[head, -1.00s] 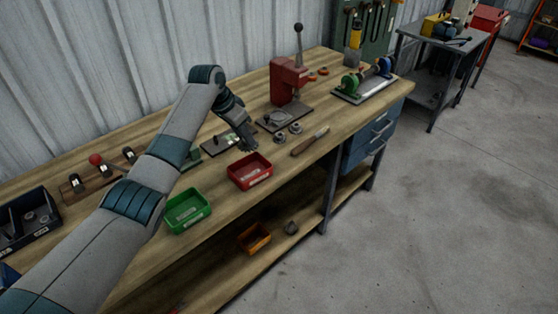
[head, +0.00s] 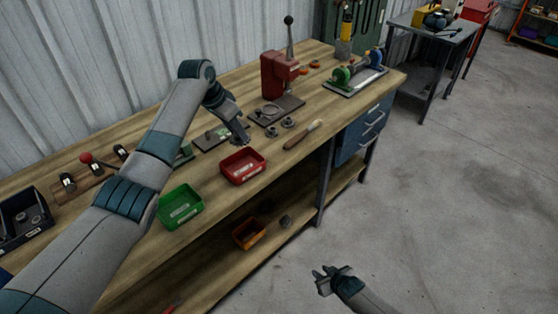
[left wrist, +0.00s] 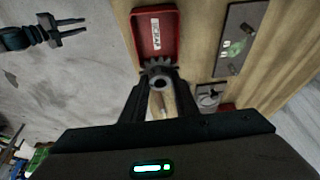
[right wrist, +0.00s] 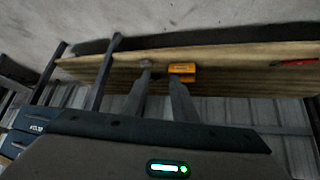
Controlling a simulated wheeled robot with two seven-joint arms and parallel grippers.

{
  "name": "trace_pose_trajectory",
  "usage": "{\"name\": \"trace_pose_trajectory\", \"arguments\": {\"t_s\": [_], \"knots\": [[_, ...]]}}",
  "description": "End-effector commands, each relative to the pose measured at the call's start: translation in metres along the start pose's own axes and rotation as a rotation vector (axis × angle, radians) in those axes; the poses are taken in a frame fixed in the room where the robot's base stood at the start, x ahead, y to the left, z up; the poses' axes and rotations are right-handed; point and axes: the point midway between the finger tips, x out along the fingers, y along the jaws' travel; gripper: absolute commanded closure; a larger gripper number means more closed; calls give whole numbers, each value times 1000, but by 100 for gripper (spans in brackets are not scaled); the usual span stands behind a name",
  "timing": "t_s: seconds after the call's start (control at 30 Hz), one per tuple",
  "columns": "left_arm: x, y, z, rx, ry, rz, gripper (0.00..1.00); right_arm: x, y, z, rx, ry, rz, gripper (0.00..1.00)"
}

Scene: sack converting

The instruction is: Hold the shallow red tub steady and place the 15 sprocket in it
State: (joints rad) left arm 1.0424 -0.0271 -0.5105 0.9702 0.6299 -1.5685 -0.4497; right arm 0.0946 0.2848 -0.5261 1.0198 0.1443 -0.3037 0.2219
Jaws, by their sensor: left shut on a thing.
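My left gripper (head: 243,140) is just behind the tub and above the bench. It is shut on a dark toothed sprocket (left wrist: 158,66), which shows beside the tub in the left wrist view; its number is not readable. My right gripper (head: 328,274) is open and empty, away from the bench over the floor. Two more sprockets (head: 288,122) lie on the bench.
A green tub (head: 182,220) stands left of the red one. A wood-handled tool (head: 303,136) and a red press (head: 278,78) are to the right. The floor in front is clear.

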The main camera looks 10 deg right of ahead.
Motion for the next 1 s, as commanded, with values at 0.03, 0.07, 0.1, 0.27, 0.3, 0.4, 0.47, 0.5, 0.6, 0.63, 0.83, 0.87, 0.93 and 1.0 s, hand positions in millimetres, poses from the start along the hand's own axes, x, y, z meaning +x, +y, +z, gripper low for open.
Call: {"name": "trace_pose_trajectory", "arguments": {"t_s": [0.03,0.07,0.1,0.27,0.3,0.4,0.47,0.5,0.6,0.63,0.83,0.87,0.93,1.0], "knots": [[-1,0,-1,0,1,-1,100,0,3,-29,-8,34,-5,75],[-1,0,-1,0,1,-1,100,0,4,-44,-11,51,-9,75],[-1,0,-1,0,1,-1,100,-2,5,-63,-15,73,-15,75],[-1,0,-1,0,1,-1,100,-11,5,-142,-31,163,-43,75],[-1,0,-1,0,2,-1,100,-14,4,-161,-36,186,-52,75],[-1,0,-1,0,2,-1,100,-26,0,-209,-49,240,-74,75],[-1,0,-1,0,2,-1,100,-34,-2,-237,-57,272,-89,75],[-1,0,-1,0,2,-1,100,-41,-4,-256,-62,292,-100,75],[-1,0,-1,0,2,-1,100,-59,-11,-301,-80,344,-129,75],[-1,0,-1,0,1,-1,100,-66,-14,-314,-86,359,-139,75],[-1,0,-1,1,2,-1,100,-110,-33,-386,-122,438,-204,75],[-1,0,-1,1,2,-1,100,-116,-36,-395,-126,448,-213,75],[-1,0,-1,1,2,-1,100,-129,-41,-410,-137,464,-230,75],[-1,0,-1,0,2,0,100,-139,-46,-421,-143,474,-245,75]]}}
